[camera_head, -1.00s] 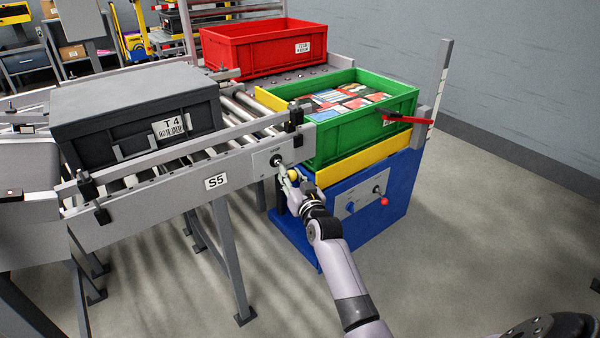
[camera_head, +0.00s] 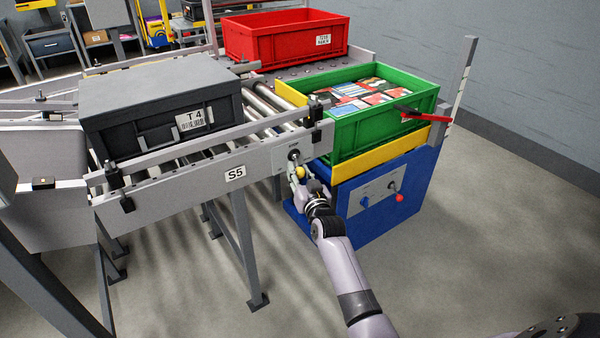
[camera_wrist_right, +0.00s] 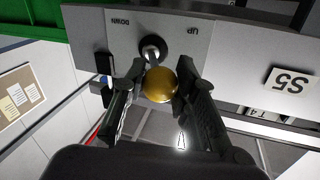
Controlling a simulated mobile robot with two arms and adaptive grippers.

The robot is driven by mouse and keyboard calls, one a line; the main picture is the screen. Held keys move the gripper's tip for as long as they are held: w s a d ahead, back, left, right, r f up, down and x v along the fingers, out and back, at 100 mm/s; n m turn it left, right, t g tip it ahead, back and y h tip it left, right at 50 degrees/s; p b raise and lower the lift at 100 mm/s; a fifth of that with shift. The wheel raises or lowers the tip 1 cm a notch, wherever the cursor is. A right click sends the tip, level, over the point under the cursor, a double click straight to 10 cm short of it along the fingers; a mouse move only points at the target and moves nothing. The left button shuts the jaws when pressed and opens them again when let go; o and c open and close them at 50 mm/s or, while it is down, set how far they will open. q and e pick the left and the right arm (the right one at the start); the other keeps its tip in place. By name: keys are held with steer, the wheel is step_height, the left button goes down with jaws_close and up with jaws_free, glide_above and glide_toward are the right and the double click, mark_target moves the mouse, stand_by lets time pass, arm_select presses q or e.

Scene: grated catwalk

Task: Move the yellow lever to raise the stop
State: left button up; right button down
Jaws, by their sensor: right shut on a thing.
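The yellow lever knob (camera_head: 300,173) sticks out below a dark round pivot (camera_head: 294,155) on the grey panel at the end of the S5 conveyor. My right gripper (camera_head: 303,178) is shut on the knob. In the right wrist view the yellow ball (camera_wrist_right: 161,85) sits between the two fingers of my right gripper (camera_wrist_right: 155,92), with the lever's pivot (camera_wrist_right: 151,47) behind it. The panel's UP (camera_wrist_right: 193,30) and DOWN (camera_wrist_right: 120,20) labels appear upside down there. The lever points nearly straight down from its pivot. I cannot make out the stop. My left gripper is out of view.
A dark lidded T4 crate (camera_head: 140,105) sits on the roller conveyor (camera_head: 165,180). A filled green crate (camera_head: 385,130) stands on a blue stand (camera_head: 425,190) with a red-knobbed control (camera_head: 399,197). A red crate (camera_head: 270,38) is behind. Floor at right is clear.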

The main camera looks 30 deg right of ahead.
steer(key=shift+a, duration=0.1)
steer(key=c, duration=1.3)
jaws_free()
steer(key=s, duration=0.4)
steer(key=s+a, duration=0.1)
steer(key=s, duration=0.6)
steer(key=shift+s+a, duration=0.35)
steer(key=shift+s, duration=0.05)
